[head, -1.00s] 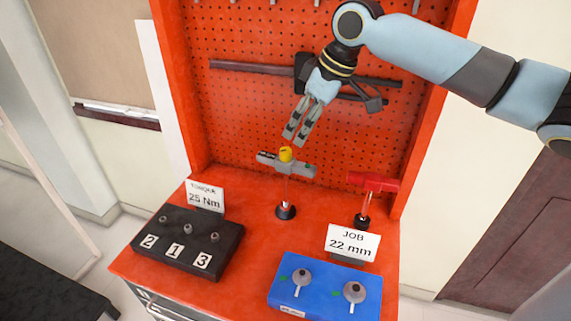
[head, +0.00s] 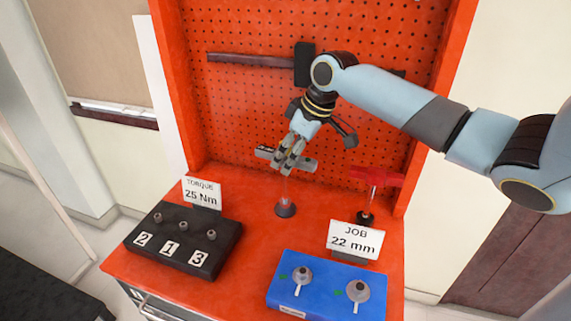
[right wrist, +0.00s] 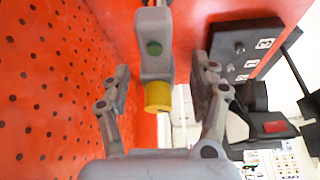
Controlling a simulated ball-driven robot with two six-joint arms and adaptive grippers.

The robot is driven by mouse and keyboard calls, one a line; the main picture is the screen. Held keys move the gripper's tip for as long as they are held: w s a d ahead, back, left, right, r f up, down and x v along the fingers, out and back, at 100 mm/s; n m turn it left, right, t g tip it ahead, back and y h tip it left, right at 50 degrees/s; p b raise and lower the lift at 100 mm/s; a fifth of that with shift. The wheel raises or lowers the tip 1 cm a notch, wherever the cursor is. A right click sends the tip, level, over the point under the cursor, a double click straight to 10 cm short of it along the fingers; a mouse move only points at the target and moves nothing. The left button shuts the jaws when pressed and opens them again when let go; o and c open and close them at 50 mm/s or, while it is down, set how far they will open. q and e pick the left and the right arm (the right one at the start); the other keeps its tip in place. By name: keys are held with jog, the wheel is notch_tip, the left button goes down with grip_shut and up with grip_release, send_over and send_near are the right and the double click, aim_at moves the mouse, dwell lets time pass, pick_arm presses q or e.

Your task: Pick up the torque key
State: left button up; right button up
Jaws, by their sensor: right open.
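The torque key appears to be the grey T-shaped tool (head: 308,164) with a crossbar, standing upright on a clear stem over a round dark base. In the right wrist view, its grey bar (right wrist: 154,62) with a green dot shows at top centre, with a yellow cap (right wrist: 158,97) nearer the camera. My right gripper (head: 285,166) is open at the crossbar and covers the yellow cap in the head view. In the right wrist view its fingers (right wrist: 160,77) stand on either side of the cap and bar, with gaps visible. My left gripper is not in view.
A red T-handled tool (head: 376,177) stands to the right. A black block (head: 179,252) numbered 2, 1, 3 sits front left by a "TORQUE 25 Nm" card (head: 201,193). A blue box (head: 318,279) sits front right by a "JOB 22 mm" card (head: 354,240). An orange pegboard (head: 240,100) rises behind.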

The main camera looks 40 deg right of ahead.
aim_at(285, 183)
jog(key=x, duration=0.3)
jog(key=shift+w+f, duration=0.15)
jog(key=shift+w, duration=0.1)
jog(key=shift+d, duration=0.1)
jog(key=shift+c, duration=0.4)
grip_shut()
